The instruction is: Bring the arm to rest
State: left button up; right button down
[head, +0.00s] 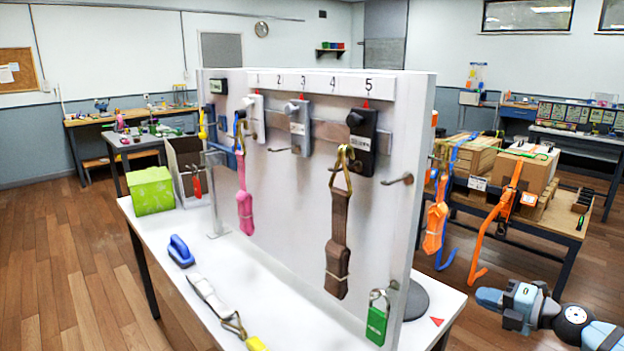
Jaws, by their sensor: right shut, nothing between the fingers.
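My right gripper (488,297) is at the lower right of the head view, pointing left. It is shut and empty, with its arm stretching back to the right edge. It is in front of the wooden work table and to the right of the white strap wall table, apart from anything I can see. My left gripper is not in view.
The white strap wall (300,180) stands on a white table (215,260). On it hang a pink strap (244,200), a brown strap (338,245) and a green padlock (377,322). An orange strap (435,225) hangs at its right. A wooden table (560,222) carries boxes behind my gripper.

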jog(key=s+d+f+m+g+h, duration=0.15)
jog(key=s+f+m+h, duration=0.35)
jog(key=s+f+m, duration=0.85)
jog(key=s+d+f+m+g+h, duration=0.15)
jog(key=s+f+m+h, duration=0.25)
jog(key=s+f, duration=1)
jog(key=s+a+r+m+t+y, duration=0.15)
jog(key=a+m, duration=0.25)
jog(key=a, duration=0.7)
jog(key=s+a+r+m, duration=0.25)
jog(key=a+m, duration=0.25)
jog(key=a, duration=0.7)
pick_arm(q)
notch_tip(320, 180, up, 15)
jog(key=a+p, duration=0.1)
jog(key=p, duration=1.7)
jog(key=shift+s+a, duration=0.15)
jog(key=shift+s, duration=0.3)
pick_arm(e)
notch_tip(320, 180, up, 14)
jog(key=s+d+n, duration=0.1)
jog(key=shift+s+d+r+t, duration=0.15)
jog(key=shift+d+t, duration=0.2)
